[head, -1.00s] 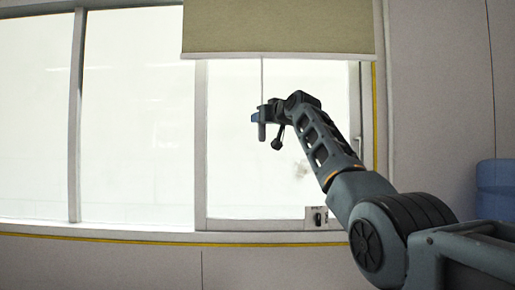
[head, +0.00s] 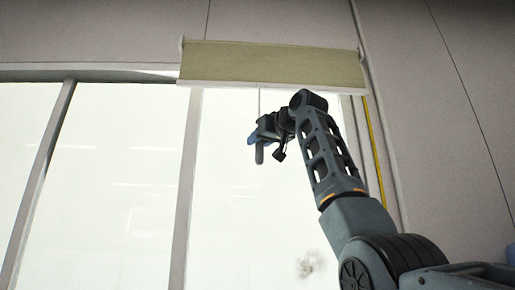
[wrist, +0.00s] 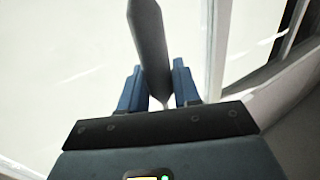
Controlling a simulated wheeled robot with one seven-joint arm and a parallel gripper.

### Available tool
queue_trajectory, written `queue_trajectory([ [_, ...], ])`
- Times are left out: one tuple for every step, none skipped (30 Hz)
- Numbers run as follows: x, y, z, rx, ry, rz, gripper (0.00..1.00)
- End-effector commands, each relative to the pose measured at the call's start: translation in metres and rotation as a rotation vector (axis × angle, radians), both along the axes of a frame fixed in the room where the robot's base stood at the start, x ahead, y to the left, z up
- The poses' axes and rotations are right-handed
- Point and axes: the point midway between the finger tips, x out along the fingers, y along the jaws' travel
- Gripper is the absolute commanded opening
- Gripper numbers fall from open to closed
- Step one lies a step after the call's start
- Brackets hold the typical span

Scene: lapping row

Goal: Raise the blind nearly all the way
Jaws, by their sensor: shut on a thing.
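The blind (head: 270,64) is a short beige-green panel with a pale bottom bar, at the top of the right window pane. A thin cord hangs from its bottom bar to a grey pull handle (head: 259,153). My gripper (head: 254,137) is shut on the pull handle, below the blind. In the wrist view, the grey pull handle (wrist: 149,45) stands between the two blue fingers of my gripper (wrist: 159,88).
The window frame's vertical bar (head: 186,180) runs beside the right pane. A yellow strip (head: 373,150) runs down the wall at right. A dark smudge (head: 310,265) shows low on the pane. Space around my gripper is clear.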

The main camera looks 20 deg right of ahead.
Motion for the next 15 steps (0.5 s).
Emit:
queue_trajectory([
  [0.0004, 0.0000, -0.0003, 0.000, 0.001, 0.000, 0.00],
  [0.0005, 0.0000, -0.0004, 0.000, 0.001, 0.000, 0.00],
  [0.0006, 0.0000, -0.0005, 0.000, 0.001, 0.000, 0.00],
  [0.0006, 0.0000, -0.0006, 0.000, 0.001, 0.000, 0.00],
  [0.0007, 0.0000, -0.0007, 0.000, 0.001, 0.000, 0.00],
  [0.0008, 0.0000, -0.0009, 0.000, 0.001, 0.000, 0.33],
  [0.0009, 0.0000, -0.0009, 0.000, 0.001, 0.000, 0.36],
  [0.0009, 0.0000, -0.0010, 0.000, 0.001, 0.000, 0.38],
  [0.0010, 0.0001, -0.0011, 0.000, 0.002, 0.000, 0.42],
  [0.0010, 0.0001, -0.0011, 0.000, 0.002, 0.000, 0.45],
  [0.0010, 0.0001, -0.0011, 0.000, 0.001, 0.000, 0.48],
  [0.0010, 0.0001, -0.0011, 0.000, 0.001, 0.000, 0.50],
  [0.0010, 0.0001, -0.0011, 0.000, 0.001, 0.000, 0.50],
  [0.0009, 0.0001, -0.0011, 0.000, 0.001, 0.000, 0.50],
  [0.0009, 0.0001, -0.0011, 0.000, 0.001, 0.000, 0.50],
])
